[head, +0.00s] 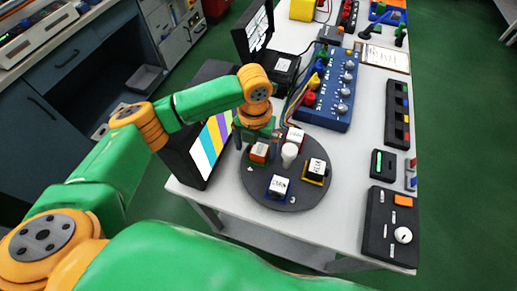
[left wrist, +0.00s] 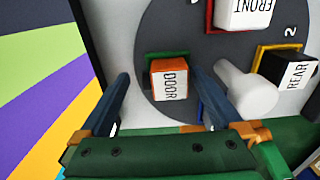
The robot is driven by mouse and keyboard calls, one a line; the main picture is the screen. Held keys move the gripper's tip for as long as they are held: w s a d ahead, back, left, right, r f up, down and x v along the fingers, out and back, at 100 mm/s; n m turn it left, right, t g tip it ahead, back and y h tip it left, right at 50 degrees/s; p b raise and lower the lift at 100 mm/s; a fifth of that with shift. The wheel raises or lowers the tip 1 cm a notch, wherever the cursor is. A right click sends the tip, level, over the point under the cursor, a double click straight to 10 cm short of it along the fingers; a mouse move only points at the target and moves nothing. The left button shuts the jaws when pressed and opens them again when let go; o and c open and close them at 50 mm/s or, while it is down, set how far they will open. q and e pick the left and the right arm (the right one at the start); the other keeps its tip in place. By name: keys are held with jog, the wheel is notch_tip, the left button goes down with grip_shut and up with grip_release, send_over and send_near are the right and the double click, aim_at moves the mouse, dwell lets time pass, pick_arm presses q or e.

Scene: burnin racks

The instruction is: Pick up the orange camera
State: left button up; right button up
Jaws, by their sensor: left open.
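The orange camera (head: 259,152) is a small orange block with a white label, in a slot near the left side of the round dark turntable (head: 300,199). In the left wrist view the orange camera (left wrist: 169,80) has the label DOOR and a green frame behind it. My left gripper (head: 257,139) is open just above it. In the left wrist view the two dark fingers of my left gripper (left wrist: 162,84) stand on either side of the camera, apart from it. My right gripper is not in view.
A white post (head: 290,154) stands at the turntable's middle, close to one finger. Cameras labelled FRONT (left wrist: 245,14) and REAR (left wrist: 296,70) and a blue-framed one (head: 279,186) share the turntable. A striped screen (head: 208,143) is left; a blue box (head: 325,95) stands behind.

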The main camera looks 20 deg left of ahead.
pick_arm(q)
jog(key=shift+r, duration=0.1)
jog(key=c, duration=1.3)
